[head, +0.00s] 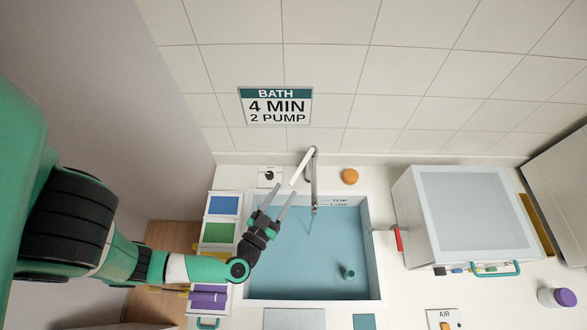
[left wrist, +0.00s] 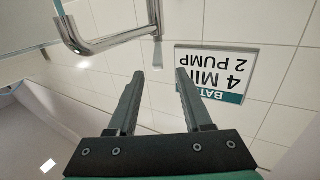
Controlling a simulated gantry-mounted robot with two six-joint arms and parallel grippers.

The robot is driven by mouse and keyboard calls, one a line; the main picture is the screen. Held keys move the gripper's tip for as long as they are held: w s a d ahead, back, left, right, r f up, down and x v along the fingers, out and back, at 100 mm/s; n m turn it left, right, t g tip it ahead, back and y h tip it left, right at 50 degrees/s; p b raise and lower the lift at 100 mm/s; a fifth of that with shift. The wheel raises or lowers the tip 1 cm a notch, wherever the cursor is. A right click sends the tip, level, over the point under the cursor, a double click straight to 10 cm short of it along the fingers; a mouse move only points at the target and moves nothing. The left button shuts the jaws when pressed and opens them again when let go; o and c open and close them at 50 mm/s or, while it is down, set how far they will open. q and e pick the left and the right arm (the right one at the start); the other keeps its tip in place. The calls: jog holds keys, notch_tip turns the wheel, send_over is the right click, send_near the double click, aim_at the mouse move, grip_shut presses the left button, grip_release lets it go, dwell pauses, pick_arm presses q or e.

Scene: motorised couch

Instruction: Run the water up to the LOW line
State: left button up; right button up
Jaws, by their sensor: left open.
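The basin (head: 374,262) is set in the white counter, blue inside, with small TOP and LOW marks (head: 338,201) on its far wall. I cannot tell the water level against them. A metal tap (head: 314,183) reaches over the basin's far edge, with a pale bar (head: 301,167) slanting down-left from its top. A thin line shows below the spout; I cannot tell if it is water. My left gripper (head: 284,190) is open and empty, close to the pale bar's lower end. In the left wrist view its fingers (left wrist: 155,80) are apart, with the tap pipe (left wrist: 110,42) beyond them.
A wall sign (head: 275,106) reads BATH, 4 MIN, 2 PUMP. An orange knob (head: 350,177) sits right of the tap, and a black knob (head: 269,175) left of it. Blue and green panels (head: 220,232) lie left of the basin. A white box (head: 465,215) stands at right.

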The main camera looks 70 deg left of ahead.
aim_at(302, 165)
pick_arm(q)
jog(key=b+x, duration=0.1)
jog(key=x, duration=1)
jog(key=shift+w+a, duration=0.15)
jog(key=shift+w, duration=0.2)
grip_shut()
dwell(1.0)
